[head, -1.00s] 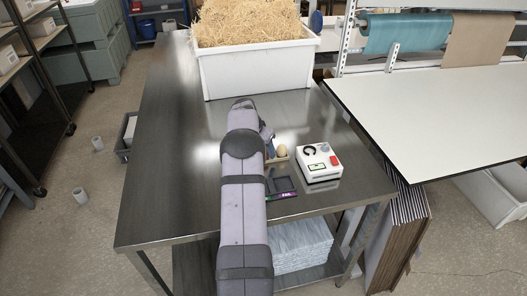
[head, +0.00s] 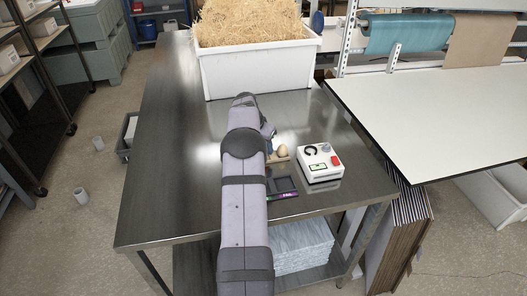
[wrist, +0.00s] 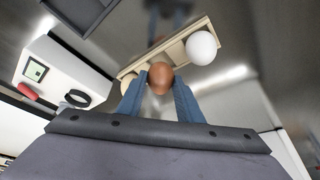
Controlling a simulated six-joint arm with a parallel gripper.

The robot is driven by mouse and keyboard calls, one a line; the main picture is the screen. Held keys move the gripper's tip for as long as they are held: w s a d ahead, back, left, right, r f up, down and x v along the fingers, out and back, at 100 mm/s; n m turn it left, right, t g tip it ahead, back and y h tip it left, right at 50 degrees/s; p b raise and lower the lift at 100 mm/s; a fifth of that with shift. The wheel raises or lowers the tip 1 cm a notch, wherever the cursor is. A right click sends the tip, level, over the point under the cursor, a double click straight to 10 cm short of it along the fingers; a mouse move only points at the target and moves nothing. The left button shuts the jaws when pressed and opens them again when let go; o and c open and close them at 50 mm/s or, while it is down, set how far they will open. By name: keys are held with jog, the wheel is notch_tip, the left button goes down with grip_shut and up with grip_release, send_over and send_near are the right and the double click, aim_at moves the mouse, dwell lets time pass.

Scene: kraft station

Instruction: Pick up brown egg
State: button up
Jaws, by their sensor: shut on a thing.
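The brown egg (wrist: 160,76) is between the two blue fingers of my gripper (wrist: 161,84) in the wrist view. My gripper is shut on it. The egg overlaps the wooden holder (wrist: 150,54) behind it; how far it is above the holder is hard to tell. A white egg (wrist: 201,47) sits at one end of the holder. A paler egg (wrist: 128,83) shows partly behind a finger. In the head view the holder (head: 277,159) and one pale egg (head: 282,152) show beside my gripper (head: 267,146); the brown egg is hidden there.
A white box with a red button (head: 319,162) stands right of the holder on the metal table (head: 170,150). A dark tray (head: 283,187) lies in front. A white bin of straw (head: 258,72) stands at the back. The table's left side is clear.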

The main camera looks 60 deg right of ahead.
notch_tip(320, 180, up, 8)
jog(key=shift+r+b, duration=0.2)
jog(key=shift+b, duration=0.7)
jog(key=shift+s+d+r, duration=0.2)
jog(key=shift+s+r, duration=0.1)
jog(key=s+d+p, duration=0.3)
jog(key=s+p, duration=0.1)
jog(key=s, duration=0.3)
jog(key=s+d+r+p, duration=0.1)
jog(key=s+d+p, duration=0.3)
jog(key=s, duration=0.3)
jog(key=shift+s+d+r+p, duration=0.2)
jog(key=shift+s+p, duration=0.2)
jog(key=shift+p, duration=0.35)
jog(key=shift+f, duration=0.25)
jog(key=shift+f+b, duration=1.7)
jog(key=shift+f, duration=0.25)
jog(key=shift+f+b, duration=0.3)
jog(key=shift+f, duration=0.4)
